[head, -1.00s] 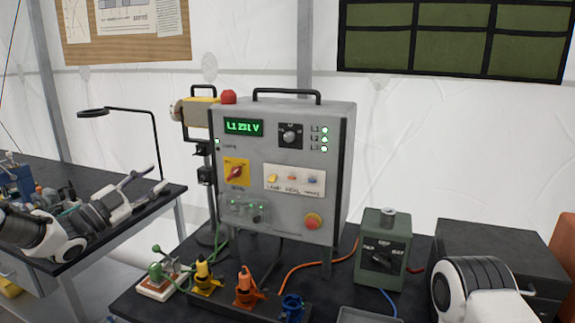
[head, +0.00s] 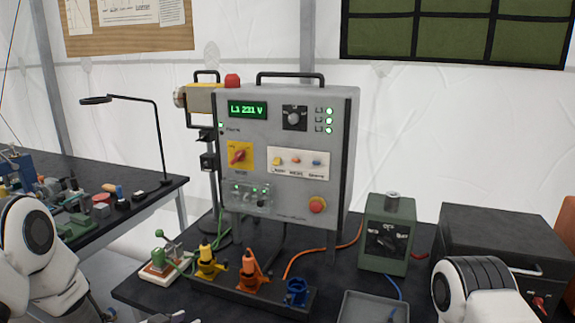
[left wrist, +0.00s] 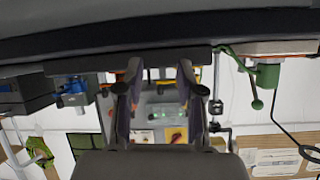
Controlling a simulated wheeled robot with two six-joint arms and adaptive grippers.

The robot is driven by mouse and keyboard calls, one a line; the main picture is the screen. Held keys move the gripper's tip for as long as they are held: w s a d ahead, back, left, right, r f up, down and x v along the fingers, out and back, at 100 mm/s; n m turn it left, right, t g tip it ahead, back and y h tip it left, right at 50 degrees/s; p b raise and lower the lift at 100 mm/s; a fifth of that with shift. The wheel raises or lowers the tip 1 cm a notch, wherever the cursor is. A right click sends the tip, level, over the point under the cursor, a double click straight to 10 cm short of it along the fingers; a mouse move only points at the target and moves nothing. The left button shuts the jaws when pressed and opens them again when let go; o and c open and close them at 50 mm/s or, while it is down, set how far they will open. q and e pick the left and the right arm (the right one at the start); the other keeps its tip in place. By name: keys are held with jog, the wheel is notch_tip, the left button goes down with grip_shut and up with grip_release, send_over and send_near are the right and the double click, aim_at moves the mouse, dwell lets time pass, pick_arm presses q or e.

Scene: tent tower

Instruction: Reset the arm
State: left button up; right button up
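My left arm shows at the left edge of the head view, bent downward. A grey piece at the bottom edge there may be part of its gripper. In the left wrist view my left gripper (left wrist: 158,78) has its two fingers apart with nothing held between them. That view is upside down; the grey control cabinet (head: 334,180) shows beyond the fingers. My right arm's white and black joint shows at the lower right of the head view, and its gripper is out of frame.
The black table holds a green-levered device (head: 163,262), yellow (head: 208,264), orange (head: 252,272) and blue (head: 297,292) connectors, a green switch box (head: 388,235), a grey tray (head: 372,308) and a black case (head: 497,245). A cluttered side table stands left.

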pick_arm(q)
jog(key=s+f+n+g+y+b, duration=0.2)
jog(key=s+f+n+g, duration=0.15)
jog(key=s+f, duration=0.9)
jog(key=s+f+n+g+y+b, duration=0.1)
jog(key=s+f+g, duration=0.3)
jog(key=s, duration=0.8)
jog(key=s+f+n+g+y+b, duration=0.1)
jog(key=s+f+g, duration=0.3)
jog(key=s, duration=0.8)
notch_tip(320, 180, down, 2)
jog(key=shift+s+a+n+y, duration=0.25)
jog(key=shift+s+n+y, duration=0.15)
jog(key=shift+n+y, duration=0.1)
jog(key=shift+w, duration=0.1)
